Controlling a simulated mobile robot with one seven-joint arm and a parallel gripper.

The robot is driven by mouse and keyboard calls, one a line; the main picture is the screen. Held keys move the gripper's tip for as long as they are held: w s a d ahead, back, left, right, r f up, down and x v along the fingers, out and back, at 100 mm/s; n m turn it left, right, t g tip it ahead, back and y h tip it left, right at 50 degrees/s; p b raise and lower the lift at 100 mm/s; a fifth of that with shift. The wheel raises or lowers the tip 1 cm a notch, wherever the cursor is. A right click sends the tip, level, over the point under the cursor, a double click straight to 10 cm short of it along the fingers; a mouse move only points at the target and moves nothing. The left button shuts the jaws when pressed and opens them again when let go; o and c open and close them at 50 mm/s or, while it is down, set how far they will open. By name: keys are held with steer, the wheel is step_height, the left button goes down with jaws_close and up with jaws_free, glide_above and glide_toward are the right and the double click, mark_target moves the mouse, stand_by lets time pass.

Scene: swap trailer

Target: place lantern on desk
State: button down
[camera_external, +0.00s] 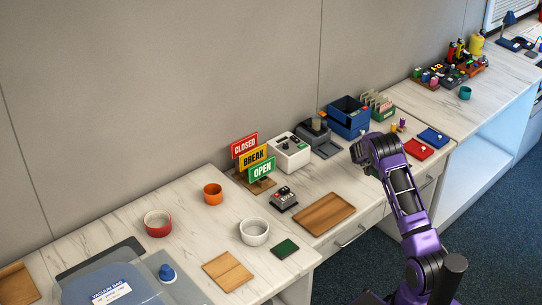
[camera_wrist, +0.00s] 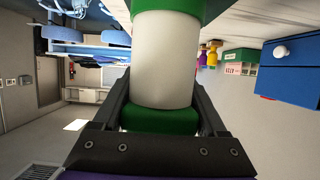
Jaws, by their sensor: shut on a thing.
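My gripper (camera_wrist: 160,92) is shut around a lantern (camera_wrist: 165,62) with a pale cylindrical body and green end parts. One finger lies along each side of it. In the outside view my gripper (camera_external: 368,158) is over the front part of the marble-topped desk (camera_external: 345,180), and it and the arm mostly hide the lantern. I cannot tell there whether the lantern touches the desk.
A blue bin (camera_external: 348,117), a dark grey device (camera_external: 314,133) and a white box (camera_external: 288,152) stand along the back. Red (camera_external: 418,149) and blue (camera_external: 433,137) trays lie to the right. A wooden tray (camera_external: 323,214) lies left of my gripper. Bare desktop shows between them.

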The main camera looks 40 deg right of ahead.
steer(key=shift+f, duration=0.4)
jaws_free()
